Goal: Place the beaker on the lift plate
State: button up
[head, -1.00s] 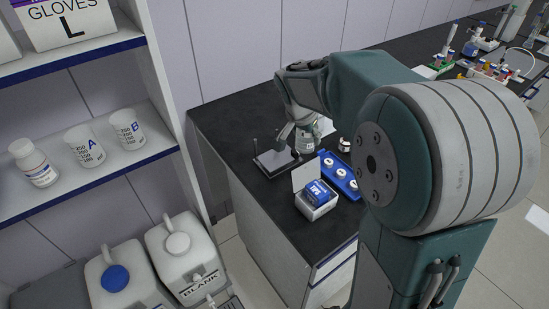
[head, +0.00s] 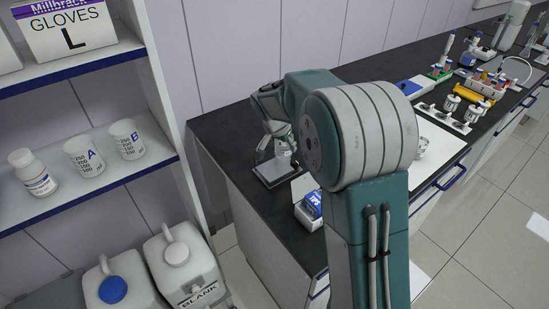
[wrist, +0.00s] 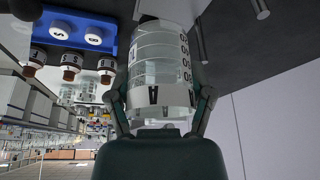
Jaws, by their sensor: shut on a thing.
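The clear graduated beaker (wrist: 160,65) fills the middle of the wrist view, with dark markings and a letter on its side. My gripper (wrist: 162,105) is shut on it, one finger on each side. In the head view the beaker (head: 284,148) shows small below my gripper (head: 275,130). The lift plate (head: 272,174) is a flat grey square on the black bench. The beaker appears over the plate's right, far part. Whether it touches the plate cannot be told.
A blue-and-white box (head: 309,207) stands at the bench's front edge, right of the plate. A blue rack (wrist: 75,35) with capped vials shows in the wrist view. Beakers A (head: 84,158) and B (head: 127,139) stand on the left shelf. My arm hides part of the bench.

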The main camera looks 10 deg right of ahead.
aim_at(276, 150)
jog(key=a+f, duration=0.1)
jog(key=w+a+f, duration=0.1)
jog(key=f, duration=0.1)
jog(key=shift+w, duration=0.2)
jog(key=shift+a+f, duration=0.2)
jog(key=shift+f, duration=1.45)
jog(key=o, duration=1.1)
jog(key=shift+f, duration=0.1)
jog(key=shift+o, duration=0.2)
